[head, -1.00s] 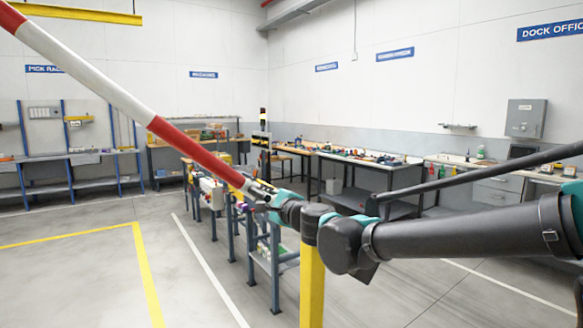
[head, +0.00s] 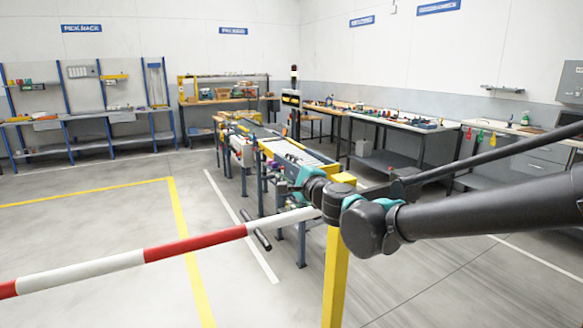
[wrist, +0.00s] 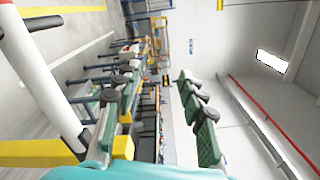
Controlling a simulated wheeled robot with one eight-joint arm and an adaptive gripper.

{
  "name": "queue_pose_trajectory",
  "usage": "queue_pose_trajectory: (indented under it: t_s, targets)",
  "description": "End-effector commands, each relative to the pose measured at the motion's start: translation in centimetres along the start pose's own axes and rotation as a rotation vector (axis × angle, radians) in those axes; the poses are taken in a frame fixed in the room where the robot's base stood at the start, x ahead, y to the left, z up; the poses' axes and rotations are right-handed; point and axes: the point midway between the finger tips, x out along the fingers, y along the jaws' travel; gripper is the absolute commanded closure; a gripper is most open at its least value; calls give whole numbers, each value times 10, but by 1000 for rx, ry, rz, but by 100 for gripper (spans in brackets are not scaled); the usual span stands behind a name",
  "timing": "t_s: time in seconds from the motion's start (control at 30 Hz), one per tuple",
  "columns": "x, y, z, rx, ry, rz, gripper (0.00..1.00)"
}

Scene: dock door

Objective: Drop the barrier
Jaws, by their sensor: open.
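The barrier is a red and white striped boom (head: 195,244). It lies low across the left of the head view, close to level, with its right end by the top of a yellow post (head: 336,270). My arm reaches in from the right, its wrist just above and behind the post top. In the wrist view my gripper (wrist: 160,115) is open with nothing between its green-padded fingers. In the head view the fingertips are hard to make out.
A roller conveyor (head: 290,152) with small items stands behind the post. Workbenches (head: 390,120) line the back and right, and racks (head: 85,115) stand at the left wall. The floor at left, marked by a yellow line (head: 185,240), is open beneath the boom.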

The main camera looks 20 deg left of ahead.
Motion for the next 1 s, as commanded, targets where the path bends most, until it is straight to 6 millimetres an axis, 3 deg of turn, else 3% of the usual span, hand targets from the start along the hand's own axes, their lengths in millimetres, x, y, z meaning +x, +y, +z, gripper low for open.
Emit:
queue_pose_trajectory:
  t_s: [0.6, 1.0]
  targets:
    - [-94, -6, -17, 0, 2, 0, 59]
    - [-111, -7, -20, 1, 1, 0, 59]
